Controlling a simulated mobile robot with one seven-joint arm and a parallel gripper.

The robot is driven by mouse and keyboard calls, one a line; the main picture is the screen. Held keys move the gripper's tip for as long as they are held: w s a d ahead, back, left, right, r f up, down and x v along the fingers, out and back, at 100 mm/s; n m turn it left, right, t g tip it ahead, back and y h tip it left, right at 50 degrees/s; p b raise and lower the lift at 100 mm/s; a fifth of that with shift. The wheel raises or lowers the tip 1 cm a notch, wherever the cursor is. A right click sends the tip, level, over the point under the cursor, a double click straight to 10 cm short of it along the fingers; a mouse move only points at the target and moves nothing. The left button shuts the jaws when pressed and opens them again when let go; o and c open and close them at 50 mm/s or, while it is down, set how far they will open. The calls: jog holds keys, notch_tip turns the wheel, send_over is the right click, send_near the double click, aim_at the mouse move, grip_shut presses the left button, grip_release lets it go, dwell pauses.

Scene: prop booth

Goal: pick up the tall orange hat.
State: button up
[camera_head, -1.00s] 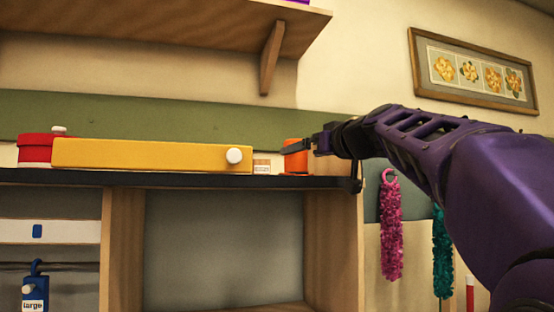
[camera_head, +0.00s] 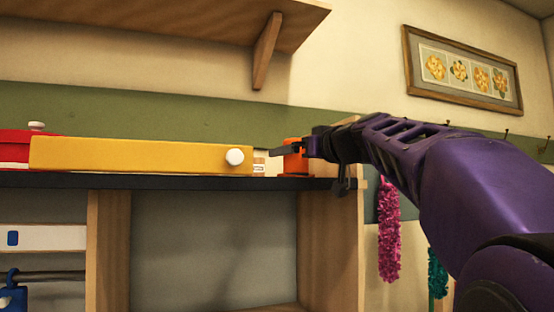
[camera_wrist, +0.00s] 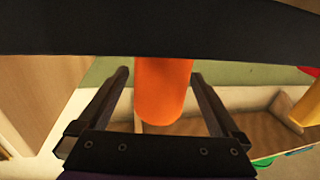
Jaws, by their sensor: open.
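The tall orange hat (camera_head: 294,164) stands on the dark-topped counter, near its right end in the head view. In the wrist view it is an orange cylinder (camera_wrist: 163,98) with a rounded end, and a dark band hides its other end. My gripper (camera_head: 283,151) is at the hat, its dark fingers crossing in front of part of it. In the wrist view my gripper (camera_wrist: 160,76) is open, with one finger on each side of the hat. Small gaps seem to show beside both fingers. I cannot tell whether either finger touches it.
A long yellow box (camera_head: 140,156) with a white knob lies left of the hat. A small labelled item (camera_head: 259,163) stands between them. A red box (camera_head: 14,148) is at far left. The dark counter edge (camera_head: 200,183) runs below my gripper. A wooden shelf (camera_head: 150,22) hangs above.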

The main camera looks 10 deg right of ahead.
jog(key=shift+c, duration=0.2)
jog(key=c, duration=1.3)
jog(key=shift+r, duration=0.2)
jog(key=shift+r, duration=4.7)
